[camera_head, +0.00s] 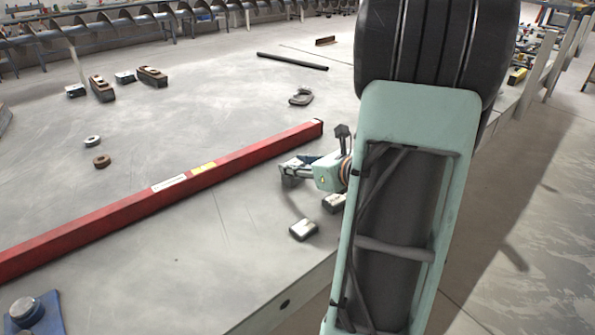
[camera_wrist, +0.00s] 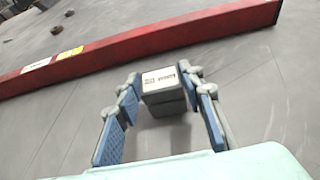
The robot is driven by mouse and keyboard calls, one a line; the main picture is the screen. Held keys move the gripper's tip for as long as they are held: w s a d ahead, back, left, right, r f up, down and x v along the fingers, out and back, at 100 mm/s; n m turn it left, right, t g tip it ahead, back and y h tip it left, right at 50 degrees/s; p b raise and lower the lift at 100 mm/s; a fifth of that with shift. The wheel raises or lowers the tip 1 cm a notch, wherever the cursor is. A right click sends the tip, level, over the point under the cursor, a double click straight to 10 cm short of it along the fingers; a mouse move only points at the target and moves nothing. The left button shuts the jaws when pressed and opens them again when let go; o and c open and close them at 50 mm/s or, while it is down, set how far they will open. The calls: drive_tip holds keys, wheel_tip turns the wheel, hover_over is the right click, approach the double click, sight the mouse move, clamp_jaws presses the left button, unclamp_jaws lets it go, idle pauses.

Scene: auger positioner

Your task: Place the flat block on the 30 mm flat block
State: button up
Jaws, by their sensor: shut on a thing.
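My gripper (camera_wrist: 160,82) is shut on a flat block (camera_wrist: 160,78) with a pale, labelled top and dark grey sides. The block sits between the fingertips, and its front shows a seam with a second grey layer below; I cannot tell whether this is another block. In the head view my gripper (camera_head: 290,172) is low over the table, just in front of the red bar. Two pale-topped blocks stand nearer the table's front edge: one in the open (camera_head: 303,230), one (camera_head: 335,203) partly hidden by my arm. I cannot tell which block is the 30 mm one.
A long red bar (camera_head: 170,200) lies across the table behind my gripper. Two rings (camera_head: 101,161), a clamp-like part (camera_head: 301,96), a dark rod (camera_head: 292,61) and several blocks (camera_head: 102,88) lie farther back. A blue fixture (camera_head: 38,310) stands front left. The table front between is clear.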

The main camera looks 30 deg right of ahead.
drive_tip(key=shift+f, duration=0.1)
drive_tip(key=shift+f, duration=0.25)
drive_tip(key=o, duration=1.4)
drive_tip(key=shift+o, duration=0.2)
drive_tip(key=shift+r, duration=0.15)
drive_tip(key=shift+s+r, duration=0.15)
drive_tip(key=shift+r, duration=0.05)
drive_tip(key=p+v, duration=0.3)
drive_tip(key=v, duration=0.8)
drive_tip(key=shift+s, duration=0.35)
